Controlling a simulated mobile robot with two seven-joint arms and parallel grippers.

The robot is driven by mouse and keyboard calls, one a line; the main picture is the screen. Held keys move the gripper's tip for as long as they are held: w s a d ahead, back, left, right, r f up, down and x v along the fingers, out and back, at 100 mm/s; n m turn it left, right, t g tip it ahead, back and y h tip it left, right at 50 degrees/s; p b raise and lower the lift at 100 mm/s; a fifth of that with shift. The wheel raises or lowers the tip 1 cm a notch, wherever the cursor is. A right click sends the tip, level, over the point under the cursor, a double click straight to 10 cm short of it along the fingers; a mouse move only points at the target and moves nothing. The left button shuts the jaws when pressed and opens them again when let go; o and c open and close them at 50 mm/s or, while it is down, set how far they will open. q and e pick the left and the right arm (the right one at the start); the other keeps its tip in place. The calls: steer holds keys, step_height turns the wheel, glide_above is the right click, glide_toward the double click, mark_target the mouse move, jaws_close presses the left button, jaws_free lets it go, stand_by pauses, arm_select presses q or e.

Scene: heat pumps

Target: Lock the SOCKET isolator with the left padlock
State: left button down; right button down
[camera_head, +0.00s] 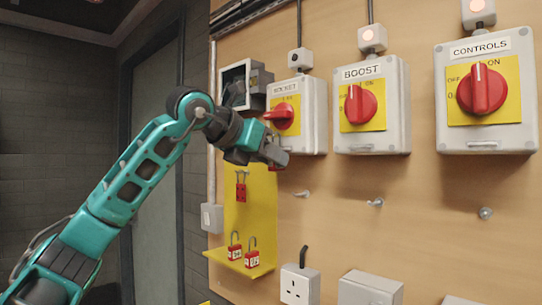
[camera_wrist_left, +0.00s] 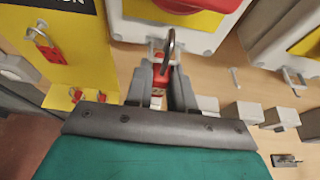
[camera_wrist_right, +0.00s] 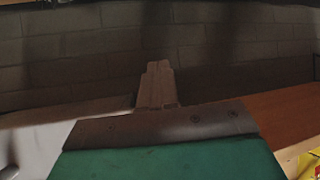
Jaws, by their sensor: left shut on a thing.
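The SOCKET isolator (camera_head: 308,117) is a grey box with a yellow plate and a red knob (camera_head: 281,117), which looks turned sideways. My left gripper (camera_head: 276,156) is just below its lower edge. In the left wrist view the left gripper (camera_wrist_left: 161,85) is shut on a red padlock (camera_wrist_left: 159,82). The padlock's dark shackle (camera_wrist_left: 171,45) points up at the isolator's bottom loop (camera_wrist_left: 155,48); I cannot tell whether it passes through. My right gripper (camera_wrist_right: 158,75) is shut and empty, facing a dim block wall.
The BOOST isolator (camera_head: 395,105) and CONTROLS isolator (camera_head: 515,110) are to the right, knobs upright. A yellow board (camera_head: 258,215) below left holds a hanging red lock item (camera_head: 241,188) and two red padlocks (camera_head: 243,254). A socket outlet (camera_head: 296,287) is lower. Hooks stick out of the wall.

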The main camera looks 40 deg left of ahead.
arm_select(q)
steer(key=shift+f+b, duration=1)
steer(key=shift+f, duration=0.25)
stand_by(0.4)
steer(key=c, duration=0.9)
jaws_free()
steer(key=v, duration=1.3)
